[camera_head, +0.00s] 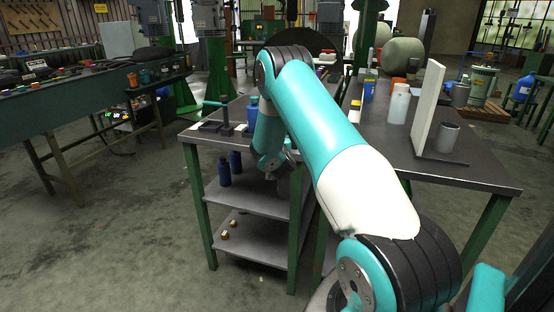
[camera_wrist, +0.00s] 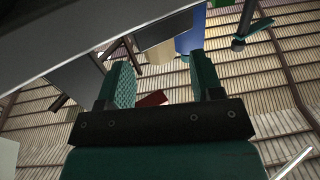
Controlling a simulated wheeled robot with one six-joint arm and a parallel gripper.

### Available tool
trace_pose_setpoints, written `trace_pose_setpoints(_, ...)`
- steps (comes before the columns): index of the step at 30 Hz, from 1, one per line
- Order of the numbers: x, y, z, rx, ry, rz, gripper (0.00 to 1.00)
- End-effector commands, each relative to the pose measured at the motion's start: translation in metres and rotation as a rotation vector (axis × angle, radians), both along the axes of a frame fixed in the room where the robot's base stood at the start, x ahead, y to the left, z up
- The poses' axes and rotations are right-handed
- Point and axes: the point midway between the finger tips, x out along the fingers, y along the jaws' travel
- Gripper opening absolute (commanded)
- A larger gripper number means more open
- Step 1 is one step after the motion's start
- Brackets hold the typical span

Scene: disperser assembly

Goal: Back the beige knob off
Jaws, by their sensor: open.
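No beige knob can be made out for certain. Two small tan-and-brown pieces (camera_head: 229,229) on the bottom shelf of the left workbench are too small to identify. In the wrist view, a tan patch (camera_wrist: 158,53) shows beyond the fingers, and I cannot tell what it is. My gripper (camera_wrist: 163,80) is open, its two green fingers apart, with nothing seen held between them. In the head view, the end of my arm is low at the left workbench's side, and the fingers are hard to make out there.
A blue bottle (camera_head: 224,172) stands on the middle shelf. A black clamp-like fixture (camera_head: 225,122) sits on the left workbench top. The right workbench (camera_head: 455,166) carries a white bottle (camera_head: 398,104), an upright white panel (camera_head: 428,105) and a grey cup (camera_head: 448,137). Open floor lies at left.

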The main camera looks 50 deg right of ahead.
Motion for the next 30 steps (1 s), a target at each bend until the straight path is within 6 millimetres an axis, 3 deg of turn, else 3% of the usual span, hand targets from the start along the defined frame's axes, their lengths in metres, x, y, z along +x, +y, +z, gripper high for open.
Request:
trace_pose_setpoints(1, -0.007, 0.008, -0.009, 0.000, 0.003, 0.003, 0.60)
trace_pose_setpoints(18, -0.078, 0.064, -0.009, 0.000, -0.001, 0.003, 0.60)
trace_pose_setpoints(30, -0.103, 0.084, -0.002, 0.001, -0.001, 0.002, 0.60)
